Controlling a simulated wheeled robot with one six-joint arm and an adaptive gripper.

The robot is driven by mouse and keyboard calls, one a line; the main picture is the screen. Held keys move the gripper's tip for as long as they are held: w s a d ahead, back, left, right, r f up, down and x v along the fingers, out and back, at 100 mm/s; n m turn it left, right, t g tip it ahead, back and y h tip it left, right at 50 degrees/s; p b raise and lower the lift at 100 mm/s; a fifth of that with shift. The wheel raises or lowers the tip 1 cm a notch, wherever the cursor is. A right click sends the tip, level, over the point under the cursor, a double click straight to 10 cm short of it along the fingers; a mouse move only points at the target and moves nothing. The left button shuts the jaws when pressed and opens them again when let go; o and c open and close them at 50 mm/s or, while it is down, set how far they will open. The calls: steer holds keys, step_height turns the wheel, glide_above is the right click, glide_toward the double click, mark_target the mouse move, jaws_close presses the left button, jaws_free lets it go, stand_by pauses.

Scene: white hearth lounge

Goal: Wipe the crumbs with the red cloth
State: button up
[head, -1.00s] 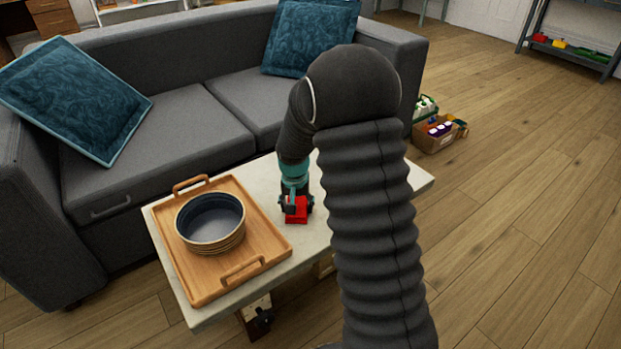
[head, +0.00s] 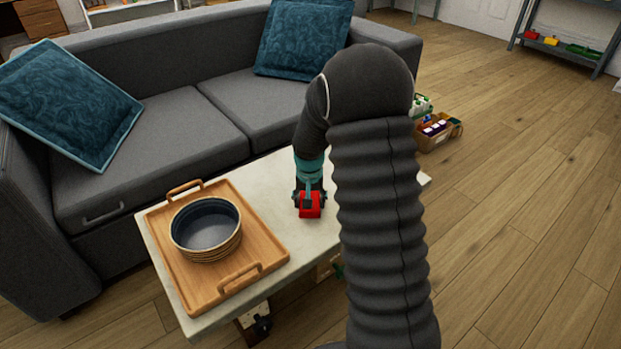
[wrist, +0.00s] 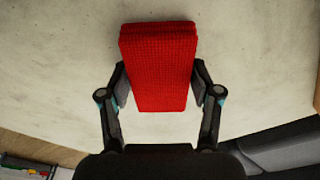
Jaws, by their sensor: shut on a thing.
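The red cloth (head: 310,205) is a small folded block of textured fabric. My gripper (head: 309,196) is shut on it, over the pale table (head: 272,201). In the wrist view the cloth (wrist: 160,66) sits between the two fingers of my gripper (wrist: 160,88), which press on its sides. I cannot tell whether the cloth touches the table. No crumbs can be made out clearly; the wrist view shows only faint specks on the table top (wrist: 60,70). My arm hides the right part of the table in the head view.
A wooden tray (head: 267,252) with handles holds a round dark-lined bowl (head: 206,243) on the table's left part. A grey sofa (head: 190,150) stands along the far side. A box of goods (head: 436,131) is on the floor beyond the right end. Bare table lies between tray and gripper.

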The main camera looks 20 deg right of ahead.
step_height(320, 180, up, 3)
steer(key=shift+a+r+p, duration=0.1)
steer(key=shift+a+p, duration=0.05)
steer(key=shift+p, duration=0.3)
steer(key=shift+r, duration=2.45)
